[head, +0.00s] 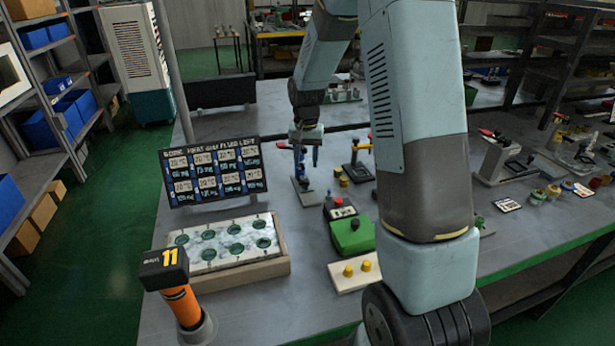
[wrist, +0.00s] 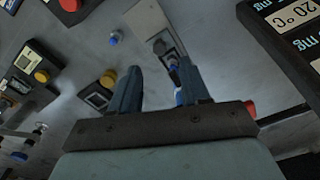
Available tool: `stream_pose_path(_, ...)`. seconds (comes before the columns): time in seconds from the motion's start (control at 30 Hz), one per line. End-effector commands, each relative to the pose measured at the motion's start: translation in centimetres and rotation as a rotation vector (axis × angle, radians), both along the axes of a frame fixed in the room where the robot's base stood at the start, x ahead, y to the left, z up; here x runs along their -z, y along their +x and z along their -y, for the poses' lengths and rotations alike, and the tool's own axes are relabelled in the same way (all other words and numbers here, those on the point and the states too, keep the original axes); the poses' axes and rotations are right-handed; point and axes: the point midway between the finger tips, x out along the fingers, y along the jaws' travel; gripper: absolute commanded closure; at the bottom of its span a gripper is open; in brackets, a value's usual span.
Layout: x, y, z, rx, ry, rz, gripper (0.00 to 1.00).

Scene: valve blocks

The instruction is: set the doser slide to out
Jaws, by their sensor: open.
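My gripper (head: 307,160) is at the far middle of the bench in the head view, pointing down. In the wrist view my gripper (wrist: 158,72) shows two dark blue fingers, spread apart with nothing clamped between them. A narrow grey base plate with a blue-tipped fitting (wrist: 160,38) lies beyond the fingers, with its near end close to the right finger. In the head view this plate (head: 302,195) is just below my gripper. I cannot tell whether this is the doser, or how its slide is set. My right finger partly hides the fitting.
A display board (head: 213,172) stands to the left, behind a tray with green-rimmed wells (head: 228,243). A green box (head: 352,234), a board with yellow knobs (head: 356,271) and an orange post marked 11 (head: 183,304) are nearer. A red-handled lever device (head: 497,155) stands to the right.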

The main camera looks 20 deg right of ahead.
Motion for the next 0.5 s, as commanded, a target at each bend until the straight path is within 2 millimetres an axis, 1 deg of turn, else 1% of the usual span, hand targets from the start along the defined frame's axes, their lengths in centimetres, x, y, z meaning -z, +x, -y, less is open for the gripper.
stream_pose_path(0.03, 1.0, 0.0, 0.0, 0.000, 0.000, -0.003, 0.54)
stream_pose_path(0.2, 3.8, -0.1, 0.0, -0.001, 0.000, -0.002, 0.54)
stream_pose_path(0.3, 5.0, 0.0, 0.0, -0.001, -0.001, -0.001, 0.54)
stream_pose_path(0.5, 6.5, 0.0, 0.0, -0.002, 0.000, 0.000, 0.54)
